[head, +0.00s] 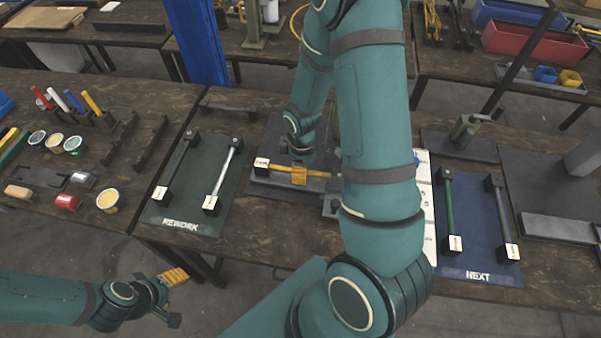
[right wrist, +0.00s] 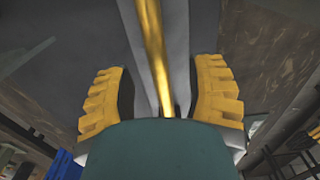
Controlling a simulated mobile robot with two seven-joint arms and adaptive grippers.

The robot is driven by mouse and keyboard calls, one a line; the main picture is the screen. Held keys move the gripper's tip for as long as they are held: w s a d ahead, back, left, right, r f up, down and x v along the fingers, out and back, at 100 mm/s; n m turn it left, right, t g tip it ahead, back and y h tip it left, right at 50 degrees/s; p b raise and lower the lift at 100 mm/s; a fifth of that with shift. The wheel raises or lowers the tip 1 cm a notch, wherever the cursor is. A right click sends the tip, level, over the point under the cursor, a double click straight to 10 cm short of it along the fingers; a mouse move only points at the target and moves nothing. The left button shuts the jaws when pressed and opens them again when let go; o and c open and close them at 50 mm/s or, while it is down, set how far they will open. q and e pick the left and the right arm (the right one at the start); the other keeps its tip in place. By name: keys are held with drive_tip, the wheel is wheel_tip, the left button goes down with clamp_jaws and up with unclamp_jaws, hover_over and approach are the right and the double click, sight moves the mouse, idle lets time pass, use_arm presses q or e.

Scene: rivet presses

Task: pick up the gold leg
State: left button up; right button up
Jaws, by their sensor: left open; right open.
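The gold leg (head: 319,174) lies across a grey fixture plate at the middle of the table, with a black block with a white label at its left end. Its right part is hidden behind my right arm. My right gripper (head: 300,174) is over the leg. In the right wrist view the leg (right wrist: 154,45) runs between the open yellow-padded fingers of my right gripper (right wrist: 160,98), with a gap on both sides. My left gripper (head: 172,279) is open and empty, low in front of the table, away from the leg.
The green REWORK mat (head: 188,211) holds a dark leg and a silver leg. The blue NEXT mat (head: 478,262) holds a green leg and a dark leg. A blue post (head: 197,45) stands behind. Small tubs and coloured-handled tools lie at the left.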

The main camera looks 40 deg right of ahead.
wheel_tip(320, 180, down, 2)
drive_tip(key=shift+f, duration=0.25)
clamp_jaws()
idle(0.3)
